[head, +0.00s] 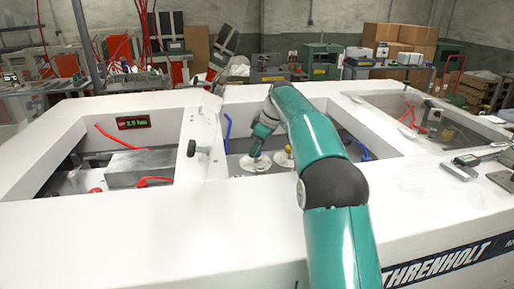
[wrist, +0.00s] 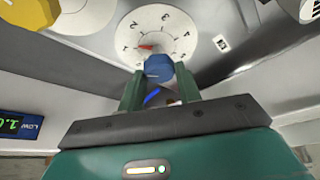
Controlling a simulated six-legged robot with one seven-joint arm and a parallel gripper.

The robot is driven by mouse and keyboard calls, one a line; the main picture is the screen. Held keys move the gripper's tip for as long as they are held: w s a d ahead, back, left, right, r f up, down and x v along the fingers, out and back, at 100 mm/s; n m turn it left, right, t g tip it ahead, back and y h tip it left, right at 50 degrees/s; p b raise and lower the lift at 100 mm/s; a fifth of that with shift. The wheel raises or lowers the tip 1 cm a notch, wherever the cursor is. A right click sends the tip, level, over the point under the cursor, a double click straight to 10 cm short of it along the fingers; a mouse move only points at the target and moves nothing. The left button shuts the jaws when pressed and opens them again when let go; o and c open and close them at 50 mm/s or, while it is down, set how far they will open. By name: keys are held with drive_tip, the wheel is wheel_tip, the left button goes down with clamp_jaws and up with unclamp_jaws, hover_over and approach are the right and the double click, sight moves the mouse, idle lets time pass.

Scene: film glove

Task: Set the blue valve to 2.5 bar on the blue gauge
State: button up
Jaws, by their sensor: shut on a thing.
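The blue valve (wrist: 158,68) is a blue knob in front of a white dial (wrist: 160,28) with numerals and a red pointer. The pointer lies toward the left, near what looks like the 1. My gripper (wrist: 159,76) is shut on the blue knob, one finger on each side. In the head view my gripper (head: 257,146) reaches down into the middle opening, above a white dial (head: 255,166); the knob is hidden there.
A yellow knob (wrist: 28,10) sits beside the dial. Blue pipes (head: 227,130) run inside the middle opening.

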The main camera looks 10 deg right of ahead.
drive_tip(key=shift+m, duration=0.4)
drive_tip(key=m+t+h, duration=0.1)
drive_tip(key=m, duration=0.2)
drive_tip(key=shift+s+a+m, duration=0.1)
drive_tip(key=shift+a+m, duration=0.05)
drive_tip(key=shift+m, duration=0.25)
drive_tip(key=m+t+h, duration=0.1)
drive_tip(key=m, duration=0.3)
drive_tip(key=shift+a+h, duration=0.1)
drive_tip(key=shift+h, duration=0.3)
drive_tip(key=m+h, duration=0.1)
drive_tip(key=m, duration=0.4)
drive_tip(key=shift+a+h, duration=0.1)
drive_tip(key=shift+h, duration=0.3)
drive_tip(key=m+h, duration=0.1)
drive_tip(key=m, duration=0.3)
drive_tip(key=shift+g+h, duration=0.3)
drive_tip(key=o, duration=1)
drive_tip(key=shift+c, duration=0.2)
drive_tip(key=shift+r, duration=0.15)
